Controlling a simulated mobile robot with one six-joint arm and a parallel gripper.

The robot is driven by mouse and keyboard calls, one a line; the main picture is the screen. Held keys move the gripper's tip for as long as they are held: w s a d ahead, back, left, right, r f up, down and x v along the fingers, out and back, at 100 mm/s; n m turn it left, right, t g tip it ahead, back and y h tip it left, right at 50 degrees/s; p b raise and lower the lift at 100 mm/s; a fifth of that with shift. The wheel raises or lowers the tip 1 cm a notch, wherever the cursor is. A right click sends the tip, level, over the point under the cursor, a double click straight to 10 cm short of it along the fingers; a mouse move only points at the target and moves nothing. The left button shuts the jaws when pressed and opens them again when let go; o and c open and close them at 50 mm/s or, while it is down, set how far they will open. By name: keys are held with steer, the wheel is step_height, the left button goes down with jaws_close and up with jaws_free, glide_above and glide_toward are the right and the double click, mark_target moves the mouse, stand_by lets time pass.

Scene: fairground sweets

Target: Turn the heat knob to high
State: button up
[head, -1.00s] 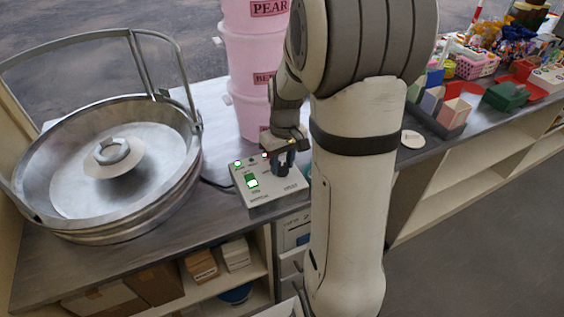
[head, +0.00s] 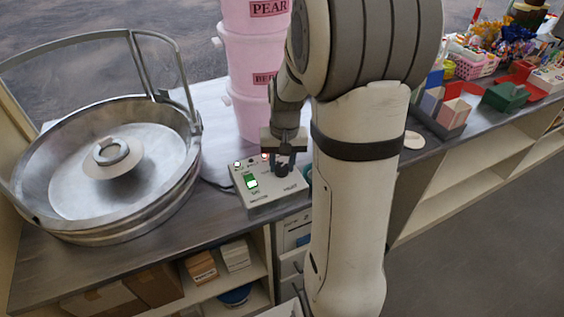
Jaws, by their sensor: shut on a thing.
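The control box (head: 262,199) is a pale box on the counter, with a lit green switch (head: 251,183) on its left part and small lamps along its back edge. The dark heat knob (head: 282,170) is on its right part. My gripper (head: 283,165) points down over the box and is shut on the knob, with a finger on either side. The gripper partly covers the knob, so its pointer and the setting it points to cannot be read. The printed labels are too small to read.
A large round metal pan (head: 120,205) with a central spinner and raised guard stands at the left. Stacked pink tubs (head: 252,60) stand just behind the box. Coloured trays and boxes (head: 445,108) lie at the right. My own arm hides part of the counter.

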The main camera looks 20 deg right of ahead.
mark_target(283, 167)
steer(key=o, duration=1)
steer(key=r, duration=0.8)
steer(key=shift+d, duration=0.2)
steer(key=shift+s+a, duration=0.1)
steer(key=s+a+n, duration=0.1)
steer(key=s+a, duration=0.2)
steer(key=s, duration=0.2)
steer(key=s+a+r+n+t, duration=0.1)
steer(key=s+a, duration=0.2)
steer(key=s, duration=0.1)
steer(key=s+a+r+n+t, duration=0.1)
steer(key=s+a+n, duration=0.1)
steer(key=s, duration=0.3)
steer(key=shift+s+a+h, duration=0.3)
steer(key=shift+a, duration=0.5)
